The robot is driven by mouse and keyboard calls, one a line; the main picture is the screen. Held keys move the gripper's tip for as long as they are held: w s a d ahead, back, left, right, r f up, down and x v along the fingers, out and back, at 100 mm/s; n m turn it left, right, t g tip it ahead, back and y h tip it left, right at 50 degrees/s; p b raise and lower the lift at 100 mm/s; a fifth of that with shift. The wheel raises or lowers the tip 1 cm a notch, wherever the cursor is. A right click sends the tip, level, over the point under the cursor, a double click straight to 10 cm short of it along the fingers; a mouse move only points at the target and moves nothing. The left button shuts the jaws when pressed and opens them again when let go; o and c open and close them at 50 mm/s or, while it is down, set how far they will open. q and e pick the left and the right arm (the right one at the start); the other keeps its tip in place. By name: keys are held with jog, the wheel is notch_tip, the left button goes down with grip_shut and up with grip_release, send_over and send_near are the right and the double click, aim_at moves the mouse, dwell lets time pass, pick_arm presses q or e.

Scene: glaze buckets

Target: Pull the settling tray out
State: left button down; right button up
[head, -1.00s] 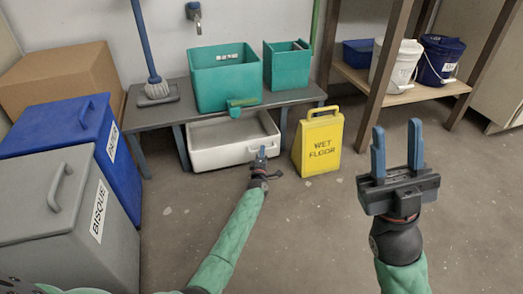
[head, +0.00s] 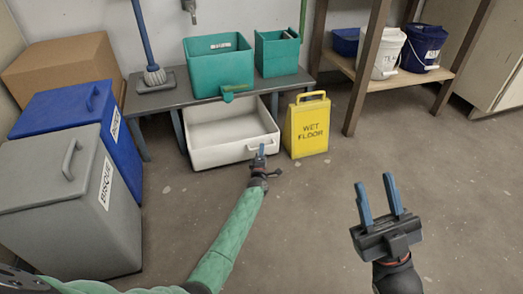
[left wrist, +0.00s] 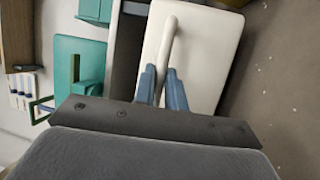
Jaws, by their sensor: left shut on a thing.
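The settling tray (head: 203,155) is a white open bin under the grey bench, drawn partly out at the front. Its inside looks empty. My left gripper (head: 262,150) is at the right part of the tray's front. In the left wrist view its blue fingers (left wrist: 162,85) are shut on the tray's white bar handle (left wrist: 166,45), which stands off the white front panel (left wrist: 205,50). My right gripper (head: 374,182) is open and empty above bare floor, well to the right of the tray.
A yellow wet floor sign (head: 308,130) stands close to the tray's right. A blue bin (head: 75,130) and a grey bisque bin (head: 50,200) stand at the left. Teal tubs (head: 218,72) sit on the bench (head: 165,102). The floor (head: 310,220) before the tray is clear.

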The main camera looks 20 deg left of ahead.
pick_arm(q)
jog(key=shift+s, duration=0.15)
jog(key=c, duration=1.5)
grip_release()
jog(key=shift+o, duration=0.2)
